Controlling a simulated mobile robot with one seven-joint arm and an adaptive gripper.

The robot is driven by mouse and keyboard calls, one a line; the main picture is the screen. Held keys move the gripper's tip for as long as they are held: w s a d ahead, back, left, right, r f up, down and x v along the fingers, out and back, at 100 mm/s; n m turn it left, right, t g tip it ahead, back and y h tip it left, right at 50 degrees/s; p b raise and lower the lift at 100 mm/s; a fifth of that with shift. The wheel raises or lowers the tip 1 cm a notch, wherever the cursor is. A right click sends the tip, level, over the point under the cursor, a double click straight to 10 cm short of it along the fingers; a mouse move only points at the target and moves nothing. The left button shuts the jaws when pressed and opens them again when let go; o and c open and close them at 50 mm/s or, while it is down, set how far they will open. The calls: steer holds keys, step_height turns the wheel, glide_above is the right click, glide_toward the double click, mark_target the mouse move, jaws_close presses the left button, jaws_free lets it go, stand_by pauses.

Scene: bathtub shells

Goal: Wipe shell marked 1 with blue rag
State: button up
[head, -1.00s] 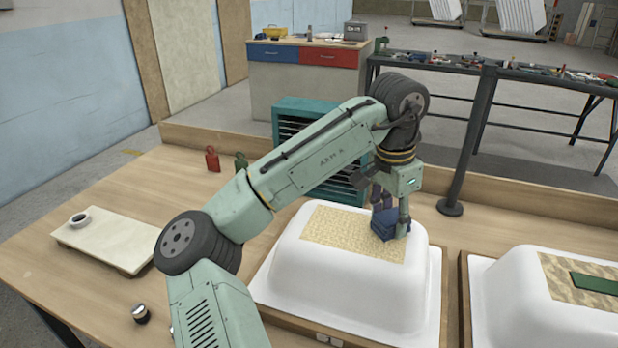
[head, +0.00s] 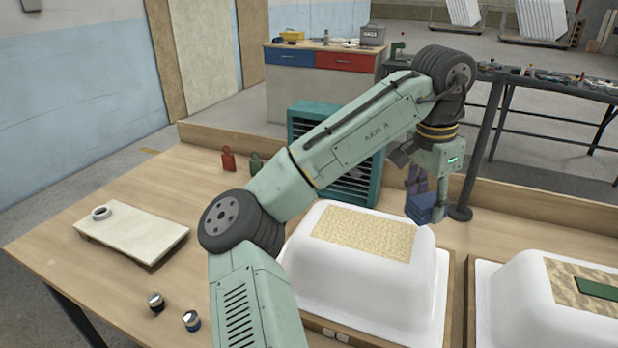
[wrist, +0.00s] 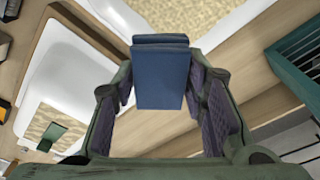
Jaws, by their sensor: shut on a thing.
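My gripper (head: 417,183) is shut on a folded blue rag (head: 426,208). In the wrist view the rag (wrist: 162,80) sits between the two fingers. The nearer white shell (head: 345,280) lies upturned on the bench with a tan textured patch (head: 365,234) on its top. The rag is off this patch, near the shell's right back corner; its height above the shell is hard to tell. A second white shell (head: 520,300) stands to the right, with a tan patch and a green block (head: 597,288) on it. I can read no number on either shell.
A teal rack (head: 360,190) stands behind the nearer shell. A dark post (head: 480,150) rises close to my gripper. A pale board (head: 130,232) with a ring, two small jars (head: 156,302) and red and green figures (head: 228,159) are on the left. The bench's left middle is clear.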

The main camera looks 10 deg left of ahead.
steer(key=shift+r, duration=1.35)
steer(key=shift+a, duration=0.1)
